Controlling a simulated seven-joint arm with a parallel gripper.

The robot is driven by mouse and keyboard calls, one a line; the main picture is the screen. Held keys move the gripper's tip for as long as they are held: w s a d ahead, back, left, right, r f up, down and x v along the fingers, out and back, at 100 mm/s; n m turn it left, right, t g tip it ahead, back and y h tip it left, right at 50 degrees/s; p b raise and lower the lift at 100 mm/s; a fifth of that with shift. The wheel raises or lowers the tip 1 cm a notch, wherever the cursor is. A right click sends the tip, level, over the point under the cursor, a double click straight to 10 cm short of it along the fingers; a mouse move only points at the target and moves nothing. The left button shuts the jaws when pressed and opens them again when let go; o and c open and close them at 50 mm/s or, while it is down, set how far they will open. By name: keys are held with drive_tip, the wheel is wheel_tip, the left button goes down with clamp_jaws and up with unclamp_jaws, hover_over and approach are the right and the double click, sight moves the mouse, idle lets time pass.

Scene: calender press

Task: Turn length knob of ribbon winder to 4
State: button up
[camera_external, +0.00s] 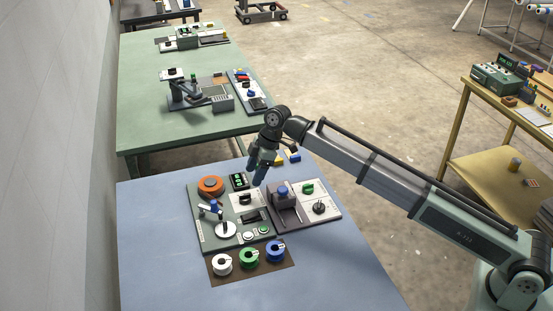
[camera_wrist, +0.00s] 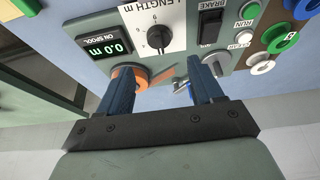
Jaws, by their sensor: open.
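The ribbon winder (camera_external: 206,236) is a grey-green panel on the blue table. Its length knob (camera_wrist: 158,38) is a black round knob on a white plate marked LENGTH M, and shows small at the back of the panel in the external view (camera_external: 244,199). I cannot tell the number it points to. A display (camera_wrist: 108,47) beside it reads 0.0 m, ON SPOOL. My gripper (camera_wrist: 161,68) is open and empty, its two blue fingers apart, near the knob's edge in the picture and not visibly touching it. In the external view my gripper (camera_external: 258,177) is above the winder's back edge.
An orange spool (camera_external: 210,185) sits on the winder. A brake switch (camera_wrist: 210,27), green RUN button (camera_wrist: 250,10) and white CLEAR button (camera_wrist: 243,38) are near the knob. Another device (camera_external: 321,219) stands at the right. White, green and blue spools lie in front. The table front is clear.

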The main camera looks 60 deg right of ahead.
sight(245, 195)
drive_tip(key=x, duration=0.8)
drive_tip(key=shift+f, duration=0.25)
drive_tip(key=shift+c, duration=0.2)
drive_tip(key=c, duration=1)
drive_tip(key=shift+a+m, duration=0.1)
drive_tip(key=shift+m, duration=0.3)
drive_tip(key=m+h, duration=0.1)
drive_tip(key=m, duration=0.1)
drive_tip(key=m+t, duration=0.1)
drive_tip(key=m, duration=0.1)
drive_tip(key=shift+a+m+h, duration=0.15)
drive_tip(key=shift+m+h, duration=0.25)
drive_tip(key=m+h, duration=0.2)
drive_tip(key=m, duration=0.3)
drive_tip(key=shift+a+m, duration=0.1)
drive_tip(key=shift+m, duration=0.3)
drive_tip(key=shift+m+h, duration=0.3)
